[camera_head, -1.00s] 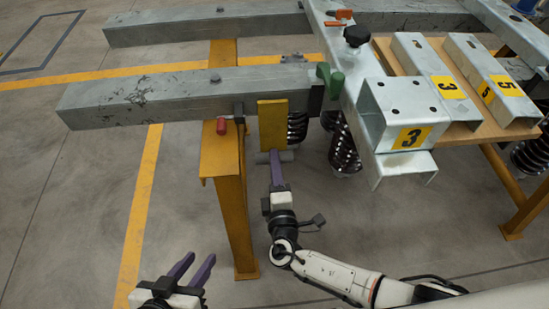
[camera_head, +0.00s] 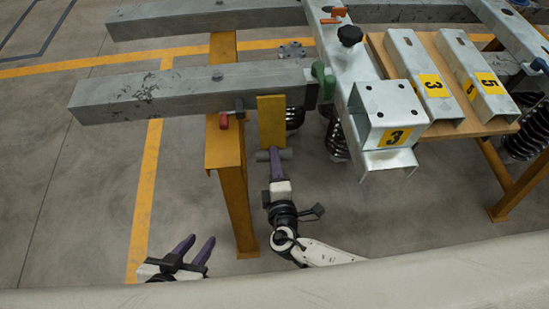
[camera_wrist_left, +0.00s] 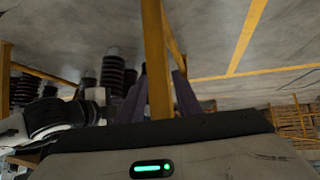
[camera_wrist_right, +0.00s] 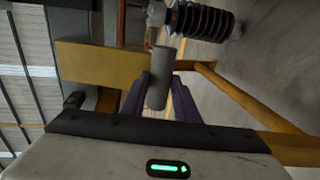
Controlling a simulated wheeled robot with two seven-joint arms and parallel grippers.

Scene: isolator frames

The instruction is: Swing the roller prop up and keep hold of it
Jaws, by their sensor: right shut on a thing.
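The roller prop shows in the head view as a yellow plate (camera_head: 271,122) at the near side of the grey beam, with a grey cylindrical roller (camera_head: 284,155) at its lower end. My right gripper (camera_head: 276,160) is shut on the roller end from the near side. In the right wrist view the grey roller (camera_wrist_right: 158,78) sits between the purple fingers, and the yellow plate (camera_wrist_right: 95,63) extends to the left behind it. My left gripper (camera_head: 192,252) is open and empty, low at the left, apart from the prop. Its fingers show in the left wrist view (camera_wrist_left: 158,95).
A yellow post (camera_head: 232,195) stands left of the prop, between my two grippers in the picture. Open floor lies at the left.

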